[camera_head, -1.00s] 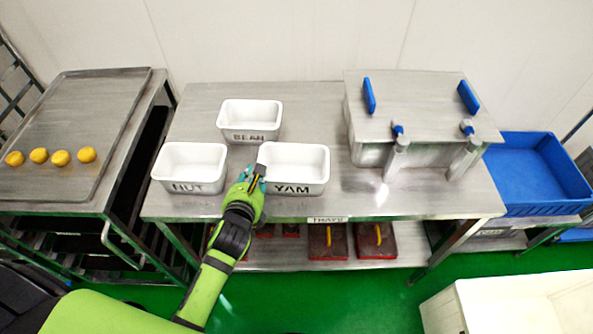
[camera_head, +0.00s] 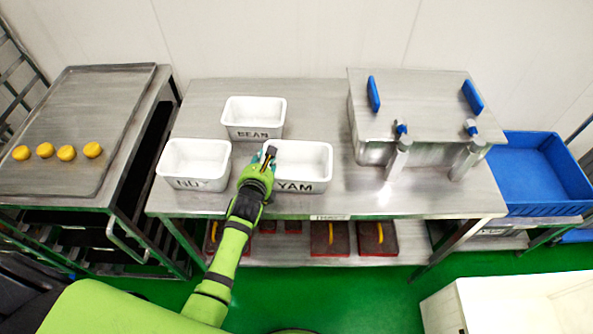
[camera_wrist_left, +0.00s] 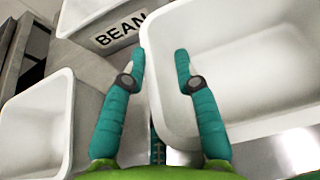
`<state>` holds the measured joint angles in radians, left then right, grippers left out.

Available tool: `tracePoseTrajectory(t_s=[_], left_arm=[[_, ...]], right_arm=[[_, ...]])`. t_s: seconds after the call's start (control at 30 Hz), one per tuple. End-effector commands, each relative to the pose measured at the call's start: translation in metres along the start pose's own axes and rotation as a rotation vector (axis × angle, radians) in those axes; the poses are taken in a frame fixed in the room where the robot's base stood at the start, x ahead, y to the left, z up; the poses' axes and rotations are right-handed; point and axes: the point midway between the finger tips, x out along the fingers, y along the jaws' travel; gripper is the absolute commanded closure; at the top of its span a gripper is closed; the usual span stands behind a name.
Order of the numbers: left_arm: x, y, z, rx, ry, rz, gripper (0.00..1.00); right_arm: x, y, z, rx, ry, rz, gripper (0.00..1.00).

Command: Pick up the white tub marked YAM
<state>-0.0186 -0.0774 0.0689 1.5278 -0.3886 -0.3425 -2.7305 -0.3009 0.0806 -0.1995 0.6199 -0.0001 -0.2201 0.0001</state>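The white tub marked YAM (camera_head: 312,178) stands upright on the steel table, and its inside looks empty. It also fills the right of the left wrist view (camera_wrist_left: 255,75). My left gripper (camera_head: 268,154) is at the tub's left wall. In the left wrist view its two teal fingers (camera_wrist_left: 160,58) are apart, one outside the left wall and one over the inside of the tub. The wall lies between them and the gripper looks open. My forearm hides the tub's front left corner. My right gripper is in neither view.
A white BEAN tub (camera_head: 253,128) stands behind left, and a white NUT tub (camera_head: 196,181) stands left. A steel machine (camera_head: 425,110) with blue handles is on the right of the table (camera_head: 400,203). A tray (camera_head: 82,110) with several yellow balls is far left.

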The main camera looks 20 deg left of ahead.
Motion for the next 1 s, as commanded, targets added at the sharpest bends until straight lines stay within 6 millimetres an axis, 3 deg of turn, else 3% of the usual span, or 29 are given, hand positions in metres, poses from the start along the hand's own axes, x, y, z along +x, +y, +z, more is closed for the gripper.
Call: tracePoseTrajectory(t_s=[0.07,0.13,0.17,0.6,1.0], left_arm=[[0.000,0.000,0.000,0.000,0.000,0.000,0.70],[0.000,0.000,0.000,0.000,0.000,0.000,0.98],[0.000,0.000,0.000,0.000,0.000,0.000,1.00],[-0.002,0.000,0.006,0.001,-0.004,0.000,1.00],[-0.030,-0.005,0.073,0.004,-0.007,-0.001,1.00]], right_arm=[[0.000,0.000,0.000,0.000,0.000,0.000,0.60],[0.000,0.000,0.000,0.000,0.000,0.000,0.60],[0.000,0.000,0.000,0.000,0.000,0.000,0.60],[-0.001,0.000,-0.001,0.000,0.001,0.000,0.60],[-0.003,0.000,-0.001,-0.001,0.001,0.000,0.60]])
